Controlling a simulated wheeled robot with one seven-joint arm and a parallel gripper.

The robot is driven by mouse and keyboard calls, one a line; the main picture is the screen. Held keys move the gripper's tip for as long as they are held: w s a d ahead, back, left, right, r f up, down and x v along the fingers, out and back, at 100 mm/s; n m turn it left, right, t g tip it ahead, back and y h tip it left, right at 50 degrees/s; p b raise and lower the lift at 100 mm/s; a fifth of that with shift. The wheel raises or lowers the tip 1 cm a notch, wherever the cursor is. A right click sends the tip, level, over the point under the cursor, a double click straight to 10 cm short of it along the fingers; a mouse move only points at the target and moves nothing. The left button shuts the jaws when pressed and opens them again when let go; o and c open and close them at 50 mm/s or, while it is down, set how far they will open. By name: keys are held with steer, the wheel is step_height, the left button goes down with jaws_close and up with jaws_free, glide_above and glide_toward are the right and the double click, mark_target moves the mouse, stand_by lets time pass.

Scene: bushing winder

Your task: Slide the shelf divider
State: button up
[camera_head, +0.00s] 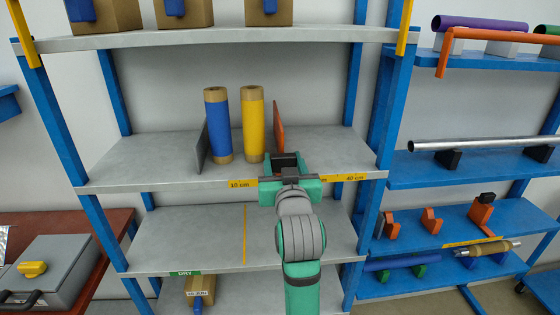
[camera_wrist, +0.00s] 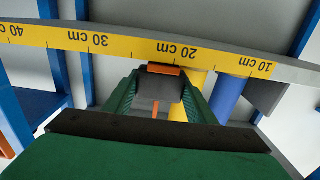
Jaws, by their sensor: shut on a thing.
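The orange shelf divider (camera_head: 279,127) stands upright on the middle shelf, just right of the yellow roll (camera_head: 253,125). My gripper (camera_head: 286,165) is at the shelf's front edge, in front of the divider, which it partly hides. In the wrist view my gripper (camera_wrist: 155,100) is shut on a dark grey block at the divider's front; an orange part (camera_wrist: 163,70) shows at its tip, near the 20 cm label on the yellow scale (camera_wrist: 118,43). The exact contact is partly hidden.
A blue roll (camera_head: 217,125) stands left of the yellow one, with a grey divider (camera_head: 202,147) beside it. The shelf (camera_head: 330,147) is clear to the right of the orange divider. Blue uprights (camera_head: 376,180) bound the rack; boxes (camera_head: 268,13) sit on the shelf above.

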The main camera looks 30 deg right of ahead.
steer(key=shift+w+a, duration=0.2)
steer(key=shift+a, duration=0.35)
steer(key=o, duration=1.5)
steer(key=v, duration=1)
steer(key=shift+s+a, duration=0.15)
steer(key=shift+s, duration=0.25)
steer(key=shift+f, duration=0.1)
